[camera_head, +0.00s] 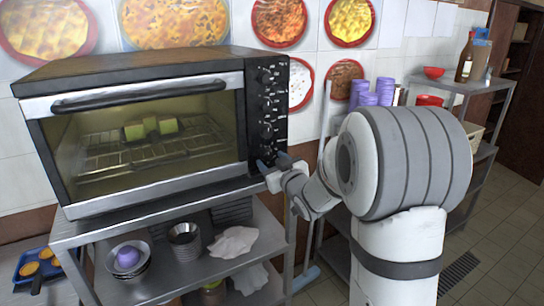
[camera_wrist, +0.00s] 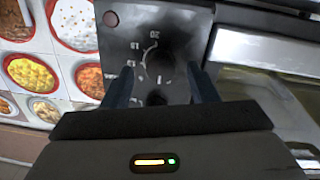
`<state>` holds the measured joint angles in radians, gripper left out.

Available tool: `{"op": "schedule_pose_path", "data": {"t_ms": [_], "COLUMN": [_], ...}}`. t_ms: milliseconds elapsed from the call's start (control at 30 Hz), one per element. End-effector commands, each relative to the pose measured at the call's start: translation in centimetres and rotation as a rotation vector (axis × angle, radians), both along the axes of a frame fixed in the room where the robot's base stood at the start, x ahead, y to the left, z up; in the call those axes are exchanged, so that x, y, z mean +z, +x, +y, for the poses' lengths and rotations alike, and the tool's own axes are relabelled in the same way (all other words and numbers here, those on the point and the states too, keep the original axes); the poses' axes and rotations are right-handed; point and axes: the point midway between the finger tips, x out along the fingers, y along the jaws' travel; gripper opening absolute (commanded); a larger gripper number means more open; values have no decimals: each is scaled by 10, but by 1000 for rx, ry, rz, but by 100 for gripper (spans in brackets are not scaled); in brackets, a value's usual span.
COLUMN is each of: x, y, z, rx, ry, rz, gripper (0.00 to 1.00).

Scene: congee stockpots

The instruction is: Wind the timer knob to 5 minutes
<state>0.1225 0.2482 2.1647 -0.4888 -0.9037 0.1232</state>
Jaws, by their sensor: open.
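The toaster oven (camera_head: 150,130) stands on a metal shelf unit, with a dark control panel (camera_head: 280,105) on its right side carrying a column of knobs. My gripper (camera_head: 272,163) is at the bottom of this panel, by its lowest knob, which it partly hides. In the wrist view, my gripper (camera_wrist: 163,88) is open, with one blue finger on each side of the dark timer knob (camera_wrist: 162,60). Numbers, among them 20 and 15, are printed around the dial. The knob is dark on dark, so its setting and any finger contact cannot be told.
Yellow-green pieces (camera_head: 150,128) lie on the rack behind the oven's closed glass door. Purple cups (camera_head: 368,98) stand behind my arm. Food pictures (camera_head: 347,78) hang on the tiled wall.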

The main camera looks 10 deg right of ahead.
Motion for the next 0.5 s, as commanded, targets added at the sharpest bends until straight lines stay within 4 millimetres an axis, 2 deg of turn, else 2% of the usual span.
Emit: {"op": "schedule_pose_path", "data": {"t_ms": [200, 467, 500], "x": [0, 0, 0], "y": [15, 16, 16], "z": [5, 5, 5], "rx": [1, 1, 1], "ry": [-1, -1, -1], "rz": [1, 0, 0], "gripper": [53, 53, 50]}}
